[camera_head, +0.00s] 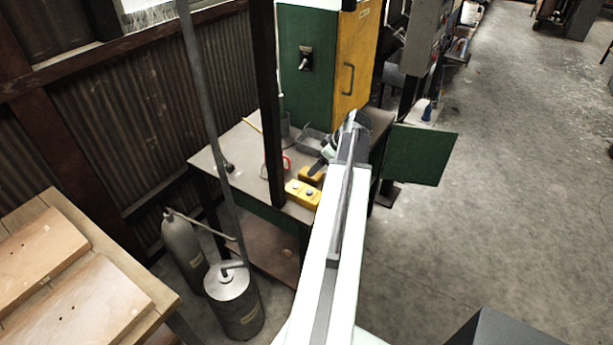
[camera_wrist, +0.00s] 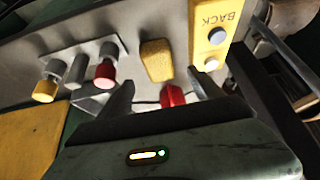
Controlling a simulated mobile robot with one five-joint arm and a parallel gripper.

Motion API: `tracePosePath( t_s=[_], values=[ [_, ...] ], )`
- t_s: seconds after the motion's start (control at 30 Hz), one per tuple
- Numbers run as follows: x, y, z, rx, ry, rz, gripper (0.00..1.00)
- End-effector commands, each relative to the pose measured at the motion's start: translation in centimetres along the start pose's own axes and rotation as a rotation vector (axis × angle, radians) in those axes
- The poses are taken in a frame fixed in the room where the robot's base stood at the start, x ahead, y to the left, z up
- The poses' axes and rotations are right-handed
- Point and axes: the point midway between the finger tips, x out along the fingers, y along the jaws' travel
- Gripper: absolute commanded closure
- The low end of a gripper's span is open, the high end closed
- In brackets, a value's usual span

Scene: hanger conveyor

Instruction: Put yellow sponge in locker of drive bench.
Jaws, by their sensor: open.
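A yellow block that looks like the sponge (camera_wrist: 156,60) lies on the grey bench top in the wrist view. It also shows in the head view (camera_head: 310,174), partly hidden. My gripper (camera_wrist: 160,84) is open, its dark fingers apart on either side below the sponge in the picture; I see no contact. In the head view my arm reaches over the drive bench (camera_head: 232,150) and hides part of it. An open green door (camera_head: 417,152) stands out at the bench's right side and may be the locker's; the inside is hidden.
A yellow box marked BACK (camera_wrist: 212,30) is right beside the sponge. A red object (camera_wrist: 173,96) is between the fingers. Red and yellow knobs (camera_wrist: 104,72) are at left. The floor (camera_head: 510,200) at right is clear.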

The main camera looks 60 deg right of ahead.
Motion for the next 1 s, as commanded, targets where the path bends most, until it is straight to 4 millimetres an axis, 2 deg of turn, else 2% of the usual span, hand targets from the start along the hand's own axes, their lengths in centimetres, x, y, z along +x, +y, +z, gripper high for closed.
tracePosePath(
  t_s=[0.17,0.37,0.63,0.9,1.0],
  values=[
    [2.6,0.0,0.2,-0.001,0.000,-0.001,0.25],
    [3.0,0.0,0.1,-0.001,0.000,-0.001,0.25],
    [7.6,0.2,0.4,-0.001,0.000,0.000,0.25],
    [7.7,0.2,0.1,0.001,0.000,0.001,0.25],
    [7.7,0.2,0.1,0.001,0.000,0.001,0.52]
  ],
)
